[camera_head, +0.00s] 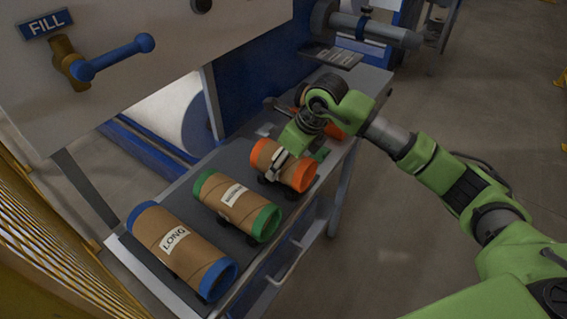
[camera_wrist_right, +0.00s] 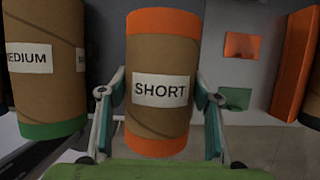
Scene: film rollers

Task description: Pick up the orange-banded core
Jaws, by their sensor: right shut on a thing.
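The orange-banded core (camera_head: 297,177) is a brown cardboard tube with orange ends. It lies on its side on the grey bench, and its label reads SHORT in the right wrist view (camera_wrist_right: 160,50). My right gripper (camera_head: 277,163) is shut around the middle of the tube from above. In the right wrist view its fingers (camera_wrist_right: 160,108) press on both sides of the core. I cannot tell whether the core is clear of the bench. My left gripper is not in view.
A green-banded MEDIUM core (camera_head: 228,201) and a blue-banded LONG core (camera_head: 165,245) lie on the bench to the left. A FILL panel with a blue lever (camera_head: 110,57) stands behind.

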